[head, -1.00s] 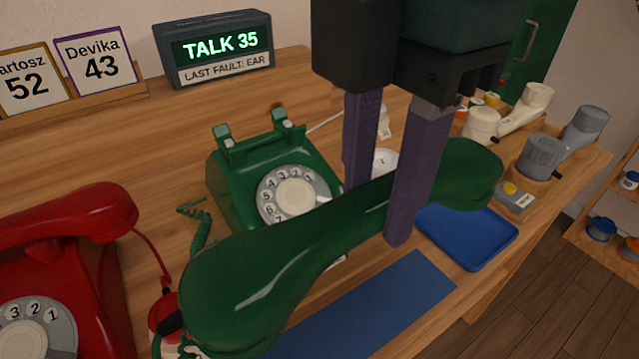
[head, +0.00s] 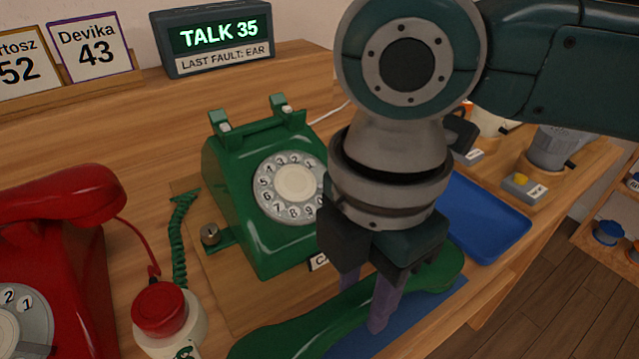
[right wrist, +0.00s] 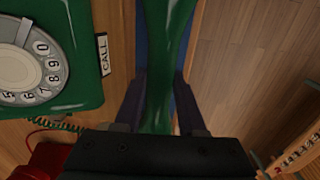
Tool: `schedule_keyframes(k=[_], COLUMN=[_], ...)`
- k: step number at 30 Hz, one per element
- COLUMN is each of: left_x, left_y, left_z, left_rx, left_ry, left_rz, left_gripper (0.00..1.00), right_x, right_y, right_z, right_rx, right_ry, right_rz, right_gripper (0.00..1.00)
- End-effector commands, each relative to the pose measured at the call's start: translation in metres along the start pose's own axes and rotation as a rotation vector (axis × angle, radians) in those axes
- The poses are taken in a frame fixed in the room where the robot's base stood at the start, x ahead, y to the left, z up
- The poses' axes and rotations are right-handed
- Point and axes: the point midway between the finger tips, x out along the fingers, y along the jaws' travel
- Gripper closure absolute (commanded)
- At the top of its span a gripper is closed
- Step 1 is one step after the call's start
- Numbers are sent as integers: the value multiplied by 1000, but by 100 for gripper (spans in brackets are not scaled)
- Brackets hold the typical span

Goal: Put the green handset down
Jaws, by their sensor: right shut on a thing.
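The green handset (head: 325,315) is held in my right gripper (head: 370,305), low over the blue mat (head: 440,303) in front of the green phone. In the right wrist view the handset (right wrist: 167,60) runs between the two purple fingers (right wrist: 160,100), with the blue mat partly visible under it. I cannot tell whether the handset touches the mat. The green dial phone (head: 255,220) stands behind it with an empty cradle; it also shows in the right wrist view (right wrist: 85,95). My left gripper is not in view.
A red phone (head: 60,230) with its handset on stands at the left. A red-capped white container (head: 165,315) stands near the handset's left end. A blue tray (head: 485,225) lies at the right, by the table edge. A display reading TALK 35 (head: 215,40) stands at the back.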

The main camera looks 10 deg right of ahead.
Motion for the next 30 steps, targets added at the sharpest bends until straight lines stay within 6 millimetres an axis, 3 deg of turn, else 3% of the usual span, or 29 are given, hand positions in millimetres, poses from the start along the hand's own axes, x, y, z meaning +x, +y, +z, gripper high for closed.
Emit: schedule_keyframes(k=[5,6,14,23,30], left_x=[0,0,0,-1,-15], left_y=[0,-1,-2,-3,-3], left_z=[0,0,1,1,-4], left_rx=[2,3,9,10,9], left_ry=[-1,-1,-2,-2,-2], left_rz=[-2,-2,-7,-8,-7], left_gripper=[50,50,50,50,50], right_x=[1,2,2,-2,-46], right_y=[0,0,0,0,1], right_z=[0,0,0,0,0], right_rx=[1,1,1,1,0], right_ry=[1,0,0,0,1], right_rz=[0,-1,0,1,4], right_gripper=[100,59,31,31,31])
